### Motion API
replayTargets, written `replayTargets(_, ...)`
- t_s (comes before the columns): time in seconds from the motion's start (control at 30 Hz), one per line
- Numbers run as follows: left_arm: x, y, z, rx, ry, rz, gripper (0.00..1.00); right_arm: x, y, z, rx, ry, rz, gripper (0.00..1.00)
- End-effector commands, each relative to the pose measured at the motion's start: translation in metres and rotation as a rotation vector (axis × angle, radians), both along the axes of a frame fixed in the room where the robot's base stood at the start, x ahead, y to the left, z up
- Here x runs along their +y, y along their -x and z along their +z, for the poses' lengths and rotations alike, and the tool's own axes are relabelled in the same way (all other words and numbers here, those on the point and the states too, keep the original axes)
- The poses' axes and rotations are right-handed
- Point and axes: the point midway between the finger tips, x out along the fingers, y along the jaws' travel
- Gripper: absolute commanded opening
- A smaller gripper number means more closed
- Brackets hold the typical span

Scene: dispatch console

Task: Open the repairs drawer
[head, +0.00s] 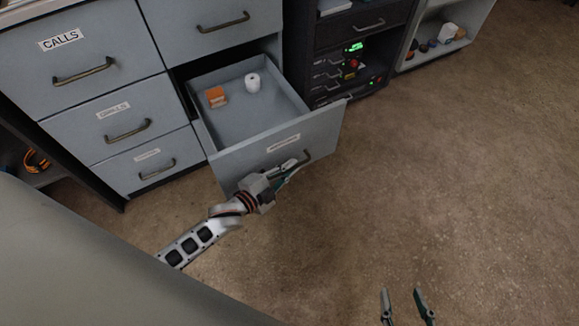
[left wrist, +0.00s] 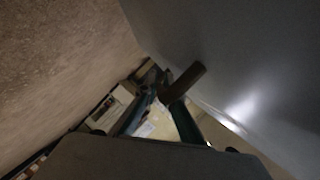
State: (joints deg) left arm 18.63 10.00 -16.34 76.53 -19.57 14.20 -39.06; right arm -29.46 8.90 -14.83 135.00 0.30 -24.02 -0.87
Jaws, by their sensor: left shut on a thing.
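The pulled-out grey drawer (head: 275,150) stands well out of the cabinet in the head view. Its front carries a small white label too small to read surely. My left gripper (head: 296,166) is shut on the drawer's dark handle (head: 308,157). The handle also shows between the fingers in the left wrist view (left wrist: 185,82), next to the grey drawer front (left wrist: 235,60). An orange block (head: 216,97) and a white roll (head: 253,82) lie inside the drawer. My right gripper (head: 403,293) is open and empty over the floor at the bottom edge.
Closed grey drawers with handles, one labelled CALLS (head: 62,39), are to the left. A dark equipment rack (head: 345,70) with lit displays stands right of the drawer, and an open shelf (head: 440,45) beyond it. The brown floor (head: 460,170) at right is clear.

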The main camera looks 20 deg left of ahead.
Motion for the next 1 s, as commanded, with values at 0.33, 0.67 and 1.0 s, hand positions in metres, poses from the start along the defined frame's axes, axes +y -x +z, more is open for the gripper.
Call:
replayTargets(0.33,0.000,0.001,-0.001,0.002,0.000,0.001,0.00,0.002,-0.005,0.004,-0.013,-0.003,0.002,0.40)
replayTargets(0.67,0.000,0.000,0.000,0.000,0.000,0.000,0.15,0.002,-0.008,0.006,-0.020,-0.004,0.002,0.40)
replayTargets(1.0,0.010,0.030,0.005,0.003,-0.001,-0.001,0.15,0.002,-0.004,0.004,-0.011,-0.004,0.001,0.40)
